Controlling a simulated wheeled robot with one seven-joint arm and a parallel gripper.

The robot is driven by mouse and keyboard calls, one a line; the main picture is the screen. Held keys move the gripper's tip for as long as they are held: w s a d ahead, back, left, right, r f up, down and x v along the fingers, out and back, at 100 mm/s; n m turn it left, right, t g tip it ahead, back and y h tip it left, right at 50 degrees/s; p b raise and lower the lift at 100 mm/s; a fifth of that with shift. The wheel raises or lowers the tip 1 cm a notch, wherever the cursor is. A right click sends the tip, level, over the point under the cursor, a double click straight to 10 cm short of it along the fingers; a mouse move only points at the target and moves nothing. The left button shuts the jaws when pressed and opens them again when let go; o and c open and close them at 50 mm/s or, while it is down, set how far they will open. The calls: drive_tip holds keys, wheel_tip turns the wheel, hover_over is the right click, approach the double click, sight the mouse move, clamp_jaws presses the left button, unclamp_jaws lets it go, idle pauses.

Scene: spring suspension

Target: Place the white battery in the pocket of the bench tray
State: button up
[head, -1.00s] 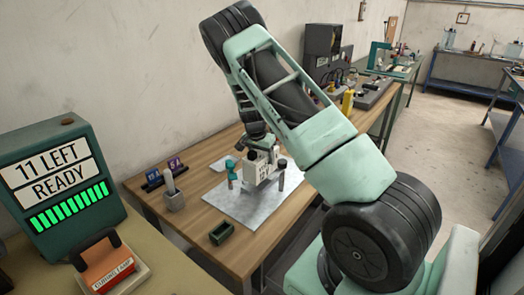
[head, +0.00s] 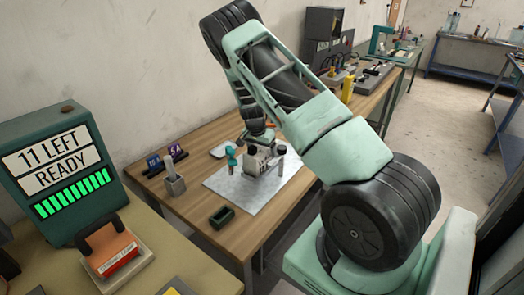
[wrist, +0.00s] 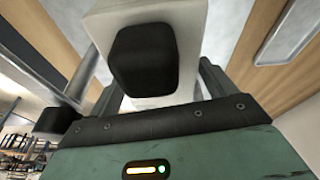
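My gripper (wrist: 155,95) has a finger on each side of a white block with a black end cap, which I take as the white battery (wrist: 185,70). The fingers look closed against it; their tips are hidden behind it. In the head view the battery (head: 258,163) is upright, low over a grey metal sheet (head: 230,190) on the wooden bench; I cannot tell if it touches. I cannot tell which holds the pocket.
A teal item (head: 232,158) and a dark cylinder (head: 282,152) stand close on either side of the battery. A grey holder (head: 175,186) with a white stick stands at the left. A green display box (head: 62,178) and an orange block (head: 112,254) are on the nearer table.

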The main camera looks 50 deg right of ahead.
drive_tip(key=b+v, duration=0.3)
drive_tip(key=v, duration=0.9)
drive_tip(key=s+a+r+n+y, duration=0.1)
drive_tip(key=s+a+r+n, duration=0.15)
drive_tip(key=a, duration=0.85)
drive_tip(key=s+a+r+n+y, duration=0.15)
drive_tip(key=a+n, duration=0.25)
drive_tip(key=a, duration=0.7)
drive_tip(key=s+a+r+n+y, duration=0.1)
drive_tip(key=s+a+n+y, duration=0.2)
drive_tip(key=a, duration=0.8)
drive_tip(key=s+a+r+n+h, duration=0.1)
drive_tip(key=s+a+n, duration=0.5)
drive_tip(key=s, duration=0.5)
drive_tip(key=s+a+r+n+h, duration=0.1)
drive_tip(key=s+a+n, duration=0.5)
drive_tip(key=s, duration=0.6)
drive_tip(key=shift+s+a+r+n, duration=0.2)
drive_tip(key=shift+a+r+n, duration=0.3)
drive_tip(key=shift+n, duration=0.45)
drive_tip(key=shift+d, duration=0.15)
